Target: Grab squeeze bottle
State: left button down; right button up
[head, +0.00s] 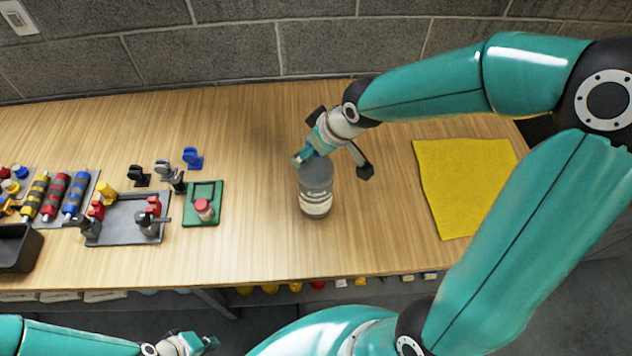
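The squeeze bottle (316,188) is grey and translucent, with a printed pale label low on its side. It stands upright on the wooden table near the middle of the head view. My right gripper (305,157) reaches in from the right and overlaps the bottle's top, hiding it. I cannot tell whether its teal fingers touch the bottle or how far apart they are. My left gripper (207,343) is low in the view, in front of the table's front edge and away from the bottle. Its finger opening is too small to judge.
A yellow cloth (468,190) lies right of the bottle. A block wall (200,55) stands behind the table.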

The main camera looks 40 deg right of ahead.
jog(key=c, duration=1.1)
jog(key=shift+s, duration=0.15)
grip_shut()
jog(key=shift+f, duration=0.1)
